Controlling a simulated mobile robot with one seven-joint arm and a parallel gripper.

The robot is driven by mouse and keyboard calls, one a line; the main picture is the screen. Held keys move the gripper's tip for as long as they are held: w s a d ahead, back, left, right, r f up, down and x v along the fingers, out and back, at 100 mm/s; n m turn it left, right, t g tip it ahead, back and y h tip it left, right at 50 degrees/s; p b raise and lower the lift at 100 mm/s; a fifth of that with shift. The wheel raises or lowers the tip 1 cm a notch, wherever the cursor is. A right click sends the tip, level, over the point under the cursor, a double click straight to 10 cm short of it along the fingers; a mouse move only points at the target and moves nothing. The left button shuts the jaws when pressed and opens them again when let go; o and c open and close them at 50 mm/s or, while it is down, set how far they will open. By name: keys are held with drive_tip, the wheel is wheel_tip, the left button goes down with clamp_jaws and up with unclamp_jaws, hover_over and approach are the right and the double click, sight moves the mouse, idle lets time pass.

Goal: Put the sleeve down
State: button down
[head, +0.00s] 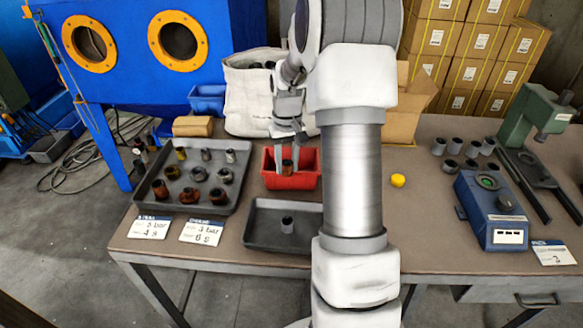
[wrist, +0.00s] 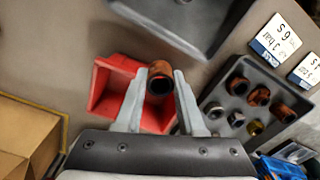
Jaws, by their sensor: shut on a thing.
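A rusty brown sleeve (head: 287,167) is between the fingers of my gripper (head: 286,160) in the head view. In the wrist view the same sleeve (wrist: 160,79) shows its dark open bore, with a finger of my gripper (wrist: 158,90) on each side. My gripper is shut on it. The sleeve is over the red bin (head: 304,182); I cannot tell its exact height. The red bin (wrist: 103,92) shows behind the fingers in the wrist view, and its inside is partly hidden by them.
A grey tray (head: 216,207) with several sleeves stands left of the bin. A dark tray (head: 262,238) with one grey sleeve (head: 287,222) stands in front. A white sack (head: 245,105) is behind. A yellow cap (head: 398,180) and blue device (head: 492,212) are right, with bare tabletop between them.

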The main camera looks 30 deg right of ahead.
drive_tip(key=s+d+r+m+p, duration=0.1)
drive_tip(key=s+d+m+p, duration=0.15)
drive_tip(key=d, duration=0.85)
drive_tip(key=shift+n, duration=0.45)
drive_tip(key=w+a+f, duration=0.1)
drive_tip(key=w+f, duration=0.1)
drive_tip(key=w, duration=0.1)
drive_tip(key=w+a+f, duration=0.2)
drive_tip(key=w, duration=0.1)
drive_tip(key=w+a+f+b, duration=0.1)
drive_tip(key=w+a+f, duration=0.1)
drive_tip(key=w, duration=0.1)
drive_tip(key=shift+w+a+f, duration=0.15)
drive_tip(key=shift+w+f, duration=0.15)
drive_tip(key=shift+f, duration=2.05)
drive_tip(key=shift+f+b, duration=0.4)
drive_tip(key=shift+b, duration=0.05)
drive_tip(key=c, duration=0.5)
unclamp_jaws()
drive_tip(key=shift+r, duration=0.15)
